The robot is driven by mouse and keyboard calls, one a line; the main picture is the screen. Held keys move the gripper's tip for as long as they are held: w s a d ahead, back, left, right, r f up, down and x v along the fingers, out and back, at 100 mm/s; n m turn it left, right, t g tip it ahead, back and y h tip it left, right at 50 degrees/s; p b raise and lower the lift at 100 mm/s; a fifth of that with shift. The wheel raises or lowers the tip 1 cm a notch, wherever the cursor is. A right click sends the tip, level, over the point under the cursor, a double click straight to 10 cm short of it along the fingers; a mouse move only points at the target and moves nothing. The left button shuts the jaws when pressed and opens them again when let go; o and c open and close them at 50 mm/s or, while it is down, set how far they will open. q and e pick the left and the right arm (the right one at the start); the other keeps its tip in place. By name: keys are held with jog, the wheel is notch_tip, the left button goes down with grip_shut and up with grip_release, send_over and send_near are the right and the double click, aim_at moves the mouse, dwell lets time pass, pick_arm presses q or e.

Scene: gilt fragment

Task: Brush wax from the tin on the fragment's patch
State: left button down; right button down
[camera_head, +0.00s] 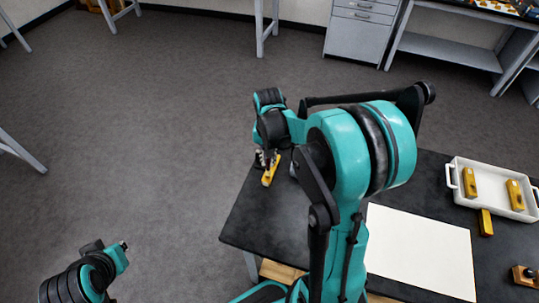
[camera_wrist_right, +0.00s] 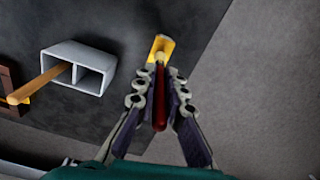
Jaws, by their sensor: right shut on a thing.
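My right gripper (camera_wrist_right: 155,88) is shut on a brush with a dark red handle (camera_wrist_right: 160,100). The brush's pale tip lies over a yellow piece (camera_wrist_right: 166,42), which looks like a gilt fragment. I cannot tell whether the tip touches it. In the head view my right gripper (camera_head: 264,158) is small, above that yellow piece (camera_head: 269,175) near the table's left edge. The patch on the piece is too small to make out. I cannot pick out the wax tin in either view. Part of my left arm shows at the lower left, without clear fingers.
A grey two-compartment holder (camera_wrist_right: 80,54) with a wooden stick (camera_wrist_right: 42,84) stands beside the gripper. A white tray (camera_head: 492,203) holds two yellow pieces; another yellow piece (camera_head: 486,222) is at its edge. A white sheet (camera_head: 420,250) lies on the black table (camera_head: 250,222).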

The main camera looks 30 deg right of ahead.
jog(key=shift+s+a, duration=0.2)
jog(key=shift+a, duration=0.05)
jog(key=shift+f, duration=0.1)
jog(key=shift+b, duration=0.3)
dwell(2.5)
